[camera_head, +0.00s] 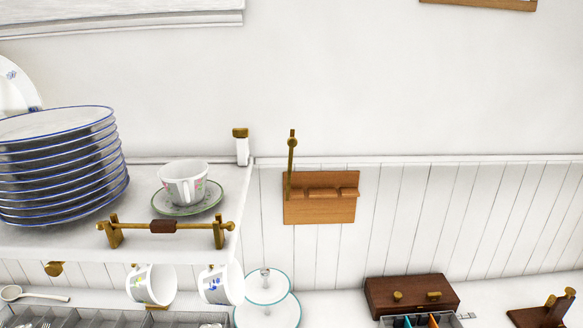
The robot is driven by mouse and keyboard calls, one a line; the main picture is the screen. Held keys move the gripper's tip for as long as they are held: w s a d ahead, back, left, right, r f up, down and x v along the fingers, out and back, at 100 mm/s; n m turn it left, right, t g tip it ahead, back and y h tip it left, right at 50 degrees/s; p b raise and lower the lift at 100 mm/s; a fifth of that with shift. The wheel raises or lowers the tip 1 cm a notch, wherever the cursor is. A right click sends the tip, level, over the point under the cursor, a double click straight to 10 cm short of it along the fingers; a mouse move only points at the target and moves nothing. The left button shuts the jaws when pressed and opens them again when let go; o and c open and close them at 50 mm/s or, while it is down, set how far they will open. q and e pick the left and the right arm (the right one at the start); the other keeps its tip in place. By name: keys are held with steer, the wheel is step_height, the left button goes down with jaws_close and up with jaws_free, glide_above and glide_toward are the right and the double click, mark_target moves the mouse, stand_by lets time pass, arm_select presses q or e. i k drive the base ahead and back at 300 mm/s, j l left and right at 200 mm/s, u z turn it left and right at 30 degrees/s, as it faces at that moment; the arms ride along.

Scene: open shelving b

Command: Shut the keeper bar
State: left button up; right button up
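A thin brass bar (291,160) with a round knob near its top stands upright at the left side of a small wooden rack (320,212) on the wall. It looks like the keeper bar, swung up and clear of the rack's front. The rack has a row of wooden blocks or slots along its upper part. A second brass bar (200,227) with a brown middle grip lies level across two brass posts on the white shelf's front edge. Neither of my grippers is in view.
The white shelf (75,245) holds a stack of blue-rimmed plates (65,165) and a cup (183,183) on a saucer. Mugs (150,284) hang beneath it. Lower down are a tiered stand (268,310) and a dark wooden box (412,294). The wall right of the rack is clear.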

mark_target(293, 141)
steer(key=k+j, duration=0.1)
steer(key=j, duration=0.2)
steer(key=k+j, duration=0.15)
steer(key=j, duration=0.2)
steer(key=k+j, duration=0.1)
steer(key=j, duration=0.2)
steer(key=k+j, duration=0.1)
steer(key=j, duration=0.2)
